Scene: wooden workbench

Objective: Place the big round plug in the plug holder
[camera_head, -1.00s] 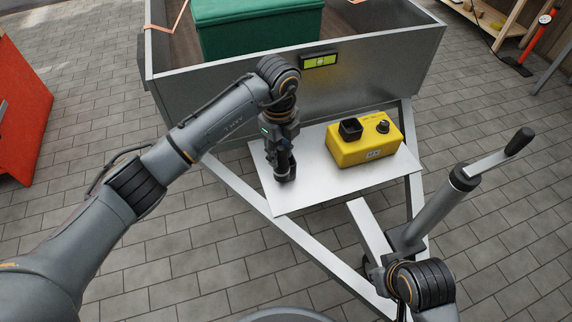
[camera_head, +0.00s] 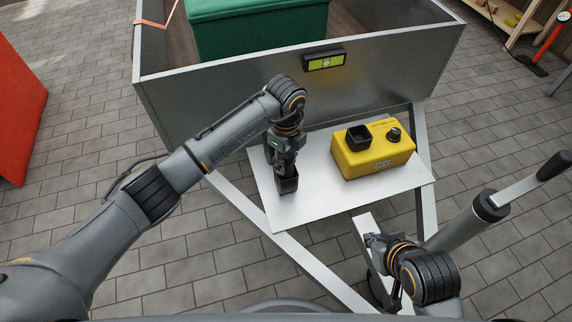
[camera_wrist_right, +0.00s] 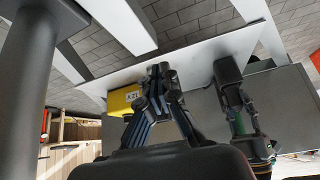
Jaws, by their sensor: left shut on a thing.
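My left gripper (camera_head: 284,172) is low over the left part of the metal plate and shut on a dark, boxy-looking thing (camera_head: 287,185). Its round or square shape cannot be made out, nor whether it touches the plate. It also shows in the right wrist view (camera_wrist_right: 225,72). A yellow box (camera_head: 375,160) stands to the right, with a black square open socket (camera_head: 358,136) and a black round piece (camera_head: 394,135) on top. I cannot tell which is the plug holder. My right gripper (camera_wrist_right: 160,70) has its fingertips together, apparently empty, below the plate in the head view (camera_head: 374,240).
The metal plate (camera_head: 320,190) lies on the trailer's drawbar frame, with bare room between left gripper and yellow box. The trailer wall (camera_head: 230,100) rises behind, with a green box (camera_head: 258,30) inside. A jack with a crank handle (camera_head: 470,222) stands at right.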

